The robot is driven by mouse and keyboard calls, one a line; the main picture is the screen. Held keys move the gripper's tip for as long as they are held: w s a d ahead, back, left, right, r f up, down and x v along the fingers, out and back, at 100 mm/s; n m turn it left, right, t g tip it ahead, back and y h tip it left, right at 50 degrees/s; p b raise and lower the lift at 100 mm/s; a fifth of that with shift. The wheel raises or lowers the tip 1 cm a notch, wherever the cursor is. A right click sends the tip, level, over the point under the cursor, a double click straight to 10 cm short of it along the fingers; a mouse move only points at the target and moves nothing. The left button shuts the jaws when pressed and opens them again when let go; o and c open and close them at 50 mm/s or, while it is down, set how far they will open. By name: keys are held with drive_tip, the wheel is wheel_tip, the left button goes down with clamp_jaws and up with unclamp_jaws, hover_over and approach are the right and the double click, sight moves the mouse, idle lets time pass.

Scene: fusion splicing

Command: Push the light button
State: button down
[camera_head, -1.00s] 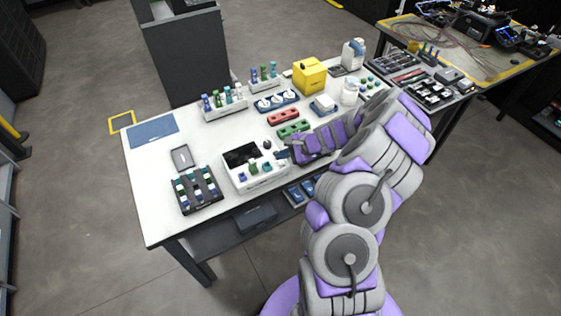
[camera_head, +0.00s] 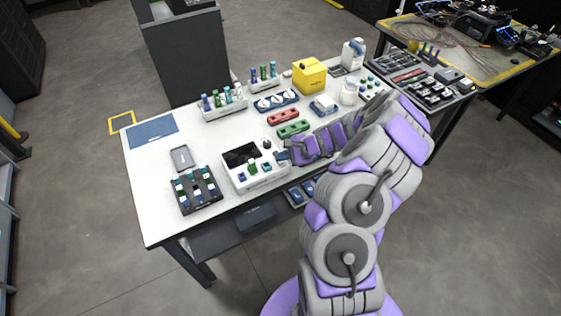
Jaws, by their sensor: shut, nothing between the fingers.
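A white device (camera_head: 235,181) with a dark screen (camera_head: 241,154) stands at the front middle of the white table. Its face carries a black knob (camera_head: 267,144), a blue button (camera_head: 242,177), a green button (camera_head: 252,167) and a teal button (camera_head: 267,167). I cannot tell which of these is the light button. My gripper (camera_head: 282,155) is shut and empty at the right edge of the device, close to the knob and the teal button. Contact with the device cannot be made out at this size.
A dark rack of vials (camera_head: 197,190) and a grey tray (camera_head: 182,158) lie left of the device. Green (camera_head: 293,129) and red (camera_head: 283,117) blocks, a yellow box (camera_head: 309,76) and tube racks (camera_head: 222,112) stand behind. The table's left end is mostly free.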

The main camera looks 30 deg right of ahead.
sight(283, 162)
drive_tip(key=shift+f, duration=0.3)
drive_tip(key=shift+r, duration=0.1)
idle(0.3)
drive_tip(key=shift+r+p, duration=0.6)
drive_tip(key=shift+r, duration=0.15)
drive_tip(key=shift+r+p, duration=2.2)
drive_tip(key=shift+r, duration=0.75)
